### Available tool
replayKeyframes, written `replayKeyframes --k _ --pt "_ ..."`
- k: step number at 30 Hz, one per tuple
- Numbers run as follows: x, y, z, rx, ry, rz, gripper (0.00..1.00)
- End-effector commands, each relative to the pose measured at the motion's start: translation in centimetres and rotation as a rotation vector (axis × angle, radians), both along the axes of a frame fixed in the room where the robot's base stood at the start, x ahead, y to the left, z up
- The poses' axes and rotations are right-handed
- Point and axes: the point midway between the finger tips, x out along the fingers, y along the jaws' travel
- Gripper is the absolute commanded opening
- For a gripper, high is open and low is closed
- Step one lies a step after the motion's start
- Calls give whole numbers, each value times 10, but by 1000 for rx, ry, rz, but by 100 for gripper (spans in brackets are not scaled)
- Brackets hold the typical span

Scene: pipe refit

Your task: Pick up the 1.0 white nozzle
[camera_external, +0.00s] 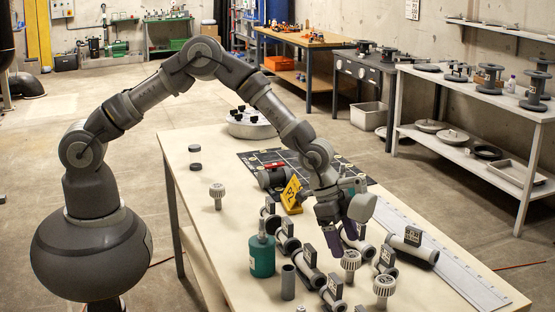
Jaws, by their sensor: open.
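Several pale nozzles with ribbed round heads stand upright on the table (215,150). One nozzle (350,260) is just below my gripper, another nozzle (383,286) is to its lower right, and a third nozzle (217,191) stands apart on the left. I cannot read which one is marked 1.0. My gripper (350,238) points down, open, with purple fingertips a little above and behind the nearest nozzle. I see nothing held between the fingers, and whether they touch anything is unclear.
Grey pipe fittings with dark square tags (309,256) crowd around the nozzles. A teal bottle (262,258) and a grey tube (288,283) stand to the left. A white ruler-like strip (440,262) runs along the right.

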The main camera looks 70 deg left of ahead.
Motion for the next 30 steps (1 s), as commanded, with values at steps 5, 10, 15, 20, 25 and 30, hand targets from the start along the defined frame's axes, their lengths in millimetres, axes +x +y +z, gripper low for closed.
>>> replayKeyframes --k 5,10,15,20,25,30 --pt "4 -7 -21 1 -1 0 81" --pt "8 -17 -47 1 0 1 81" --pt "13 -21 -60 2 -1 3 81" --pt "13 -21 -58 1 -2 3 81" --pt "13 -21 -58 1 -2 3 42" --pt "13 -21 -58 1 -2 3 24"
